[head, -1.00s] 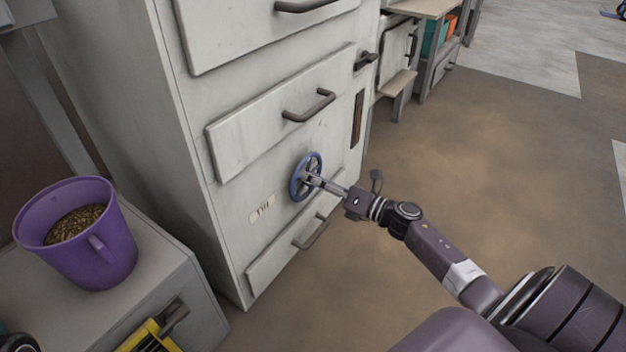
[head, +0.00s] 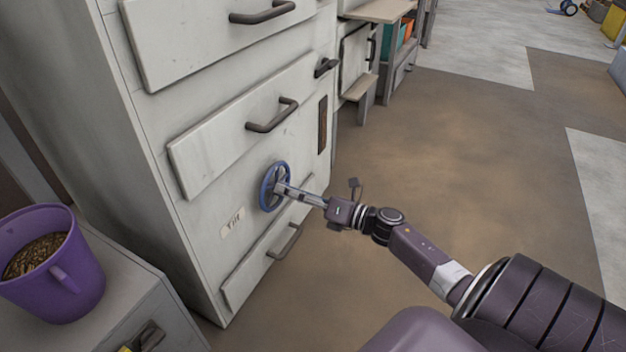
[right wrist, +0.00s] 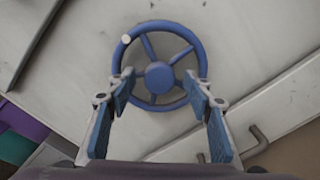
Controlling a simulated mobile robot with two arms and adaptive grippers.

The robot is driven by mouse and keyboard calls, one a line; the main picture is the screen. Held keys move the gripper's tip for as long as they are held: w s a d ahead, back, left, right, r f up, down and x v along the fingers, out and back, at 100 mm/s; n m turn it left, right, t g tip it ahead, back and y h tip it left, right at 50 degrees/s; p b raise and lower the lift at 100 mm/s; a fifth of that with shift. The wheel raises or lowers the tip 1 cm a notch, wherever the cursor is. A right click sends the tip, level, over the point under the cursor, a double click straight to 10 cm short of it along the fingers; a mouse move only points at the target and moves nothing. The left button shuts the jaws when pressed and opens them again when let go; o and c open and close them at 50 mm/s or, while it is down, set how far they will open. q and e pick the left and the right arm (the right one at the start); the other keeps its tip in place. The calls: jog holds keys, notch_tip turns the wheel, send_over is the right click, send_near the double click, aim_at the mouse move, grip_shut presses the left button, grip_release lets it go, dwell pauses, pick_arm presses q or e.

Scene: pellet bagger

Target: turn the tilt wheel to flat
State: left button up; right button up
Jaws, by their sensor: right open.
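The blue tilt wheel (head: 264,190) is a spoked handwheel on the front of the pale cabinet, beside a small label (head: 232,222) whose lettering is hard to read. In the right wrist view the wheel (right wrist: 159,76) faces me, with a round hub and a pale knob (right wrist: 126,39) at the upper left of its rim. My right gripper (head: 286,189) is at the wheel. In the right wrist view its fingers (right wrist: 159,88) are open, one on each side of the hub, overlapping the rim. I cannot tell whether they touch it. My left gripper is not in view.
The cabinet has drawers with dark handles above (head: 272,115) and below (head: 286,241) the wheel. A purple mug of brown pellets (head: 62,285) stands on a low grey unit (head: 130,290) at the left. The brown floor (head: 480,150) right of the cabinet is clear.

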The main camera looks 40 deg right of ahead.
jog(key=v, duration=0.9)
jog(key=shift+s, duration=0.15)
